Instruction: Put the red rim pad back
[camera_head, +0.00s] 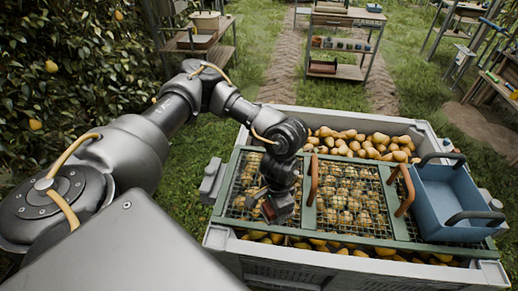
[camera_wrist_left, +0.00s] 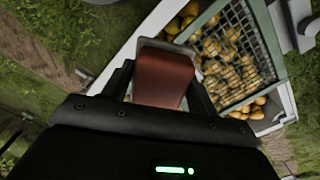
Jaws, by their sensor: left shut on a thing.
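The red rim pad (camera_wrist_left: 163,80) is a red-brown block between the fingers of my left gripper (camera_wrist_left: 163,95) in the wrist view. In the head view the left gripper (camera_head: 268,207) points down over the left part of the green-framed mesh screen (camera_head: 308,233), near the bin's front side. Only a small reddish part of the pad (camera_head: 268,210) shows there. A pale grey edge lies around the pad's far end in the wrist view; I cannot tell whether they touch. My right gripper is not in view.
The grey bin (camera_head: 290,262) holds many pears under the screen. Two rust-coloured handles (camera_head: 313,180) (camera_head: 402,190) stand up from the screen. A blue crate (camera_head: 448,195) with dark handles sits on the bin's right side. Shelves (camera_head: 345,45) stand behind on grass.

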